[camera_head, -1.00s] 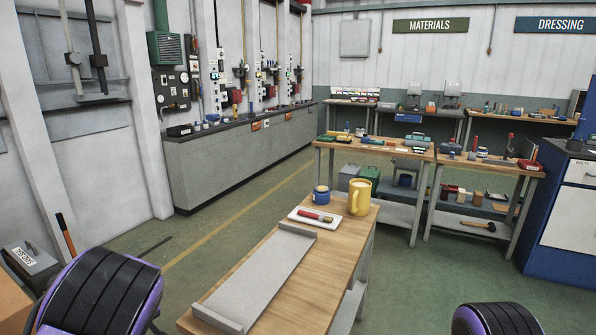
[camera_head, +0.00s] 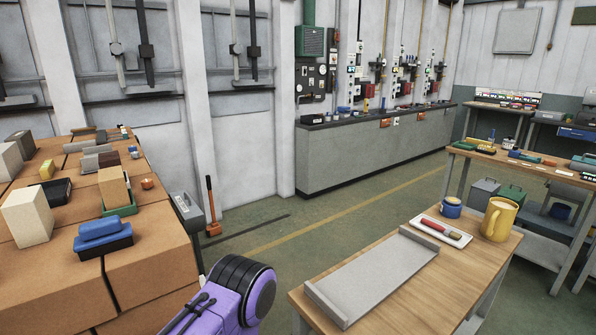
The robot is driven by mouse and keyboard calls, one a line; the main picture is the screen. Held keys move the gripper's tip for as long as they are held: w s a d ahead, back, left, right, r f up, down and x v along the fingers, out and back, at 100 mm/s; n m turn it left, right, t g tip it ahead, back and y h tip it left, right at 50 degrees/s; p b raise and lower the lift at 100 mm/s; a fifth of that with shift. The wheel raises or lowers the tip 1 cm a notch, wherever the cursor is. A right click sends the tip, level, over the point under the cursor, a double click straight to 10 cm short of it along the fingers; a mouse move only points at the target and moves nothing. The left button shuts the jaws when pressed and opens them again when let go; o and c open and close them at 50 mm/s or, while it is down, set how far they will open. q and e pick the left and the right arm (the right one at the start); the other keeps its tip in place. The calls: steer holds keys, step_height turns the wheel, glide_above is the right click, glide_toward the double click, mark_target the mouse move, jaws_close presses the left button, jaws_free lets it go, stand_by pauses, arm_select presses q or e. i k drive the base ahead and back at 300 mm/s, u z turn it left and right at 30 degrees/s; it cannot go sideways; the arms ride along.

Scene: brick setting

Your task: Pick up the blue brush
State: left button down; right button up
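A blue block-shaped item (camera_head: 100,232) lies on the brown surface (camera_head: 150,262) at the left; it has a lighter blue top piece over a dark blue base. It may be the blue brush, but I cannot make out bristles. A brush with a red handle (camera_head: 434,226) lies on a small white tray (camera_head: 457,240) on the wooden table. Only a purple and black part of my arm shows at the bottom; neither of my grippers is in view.
Several blocks, including a cream one (camera_head: 27,217), stand around the blue item. A grey tray (camera_head: 372,275), a blue jar (camera_head: 451,207) and a yellow mug (camera_head: 498,219) are on the wooden table (camera_head: 440,290). Floor shows between the two surfaces.

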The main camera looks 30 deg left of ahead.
mark_target(99, 237)
steer(key=u, duration=1)
steer(key=k, duration=0.15)
steer(key=u, duration=1.65)
